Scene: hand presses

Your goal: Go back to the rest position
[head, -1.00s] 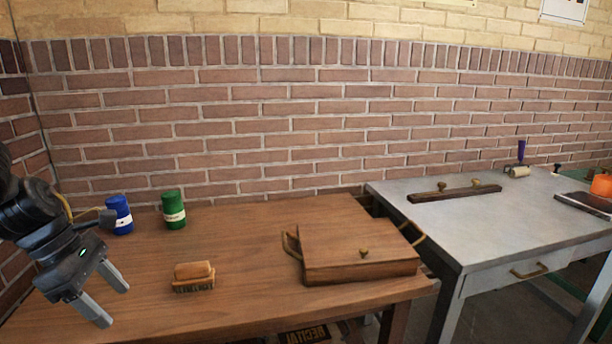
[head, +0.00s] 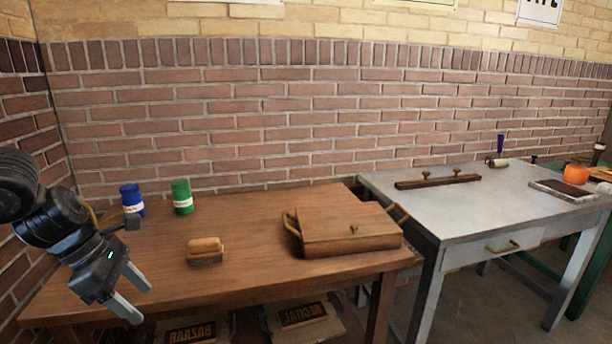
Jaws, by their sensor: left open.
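My left gripper (head: 138,296) is at the lower left of the head view. Its two grey fingers are apart with nothing between them. It appears in front of the left part of the wooden table (head: 250,225); its exact height above the top is hard to tell. My right gripper is not in view.
On the wooden table are a blue can (head: 132,200), a green can (head: 182,197), a brush (head: 205,251) and a closed wooden case (head: 350,230). A grey table (head: 450,210) at right holds a dark bar with knobs (head: 438,181), a roller (head: 498,161) and a slab (head: 563,190).

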